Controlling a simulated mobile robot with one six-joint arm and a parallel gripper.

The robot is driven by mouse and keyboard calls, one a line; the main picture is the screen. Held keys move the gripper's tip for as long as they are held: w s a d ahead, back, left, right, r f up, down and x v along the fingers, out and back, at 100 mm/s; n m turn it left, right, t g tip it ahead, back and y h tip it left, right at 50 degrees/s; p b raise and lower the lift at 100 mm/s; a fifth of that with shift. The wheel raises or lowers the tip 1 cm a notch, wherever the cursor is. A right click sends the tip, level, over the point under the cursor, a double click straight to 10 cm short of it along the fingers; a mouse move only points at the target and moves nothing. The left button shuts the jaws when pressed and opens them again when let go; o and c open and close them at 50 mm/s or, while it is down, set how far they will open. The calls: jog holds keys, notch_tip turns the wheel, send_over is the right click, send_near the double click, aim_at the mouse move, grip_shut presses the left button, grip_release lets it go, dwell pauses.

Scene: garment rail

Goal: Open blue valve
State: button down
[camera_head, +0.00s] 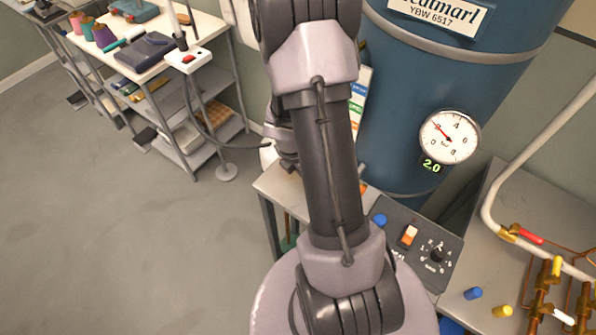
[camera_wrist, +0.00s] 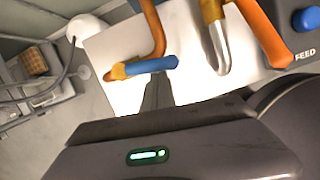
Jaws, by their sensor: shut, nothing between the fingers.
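A valve with a blue lever handle (camera_wrist: 150,65) shows in the wrist view. Its brass end is at the left, by a copper pipe (camera_wrist: 153,25). My gripper (camera_wrist: 157,82) is shut and empty, its dark fingertips right at the handle's near side. I cannot tell whether they touch it. In the head view my arm covers the centre, and neither my gripper nor this valve can be made out. Another blue piece (camera_head: 473,293) lies at the lower right in the head view, near a yellow one.
A control panel (camera_head: 407,240) has a blue button, a switch and a dial. A blue tank carries a gauge (camera_head: 450,136). Copper pipes with coloured handles (camera_head: 556,266) stand at the right.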

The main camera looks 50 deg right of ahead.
jog(key=shift+s+d+n, duration=0.1)
jog(key=shift+d+n, duration=0.05)
jog(key=shift+n, duration=0.15)
jog(key=shift+s+d, duration=0.1)
jog(key=shift+d, duration=0.3)
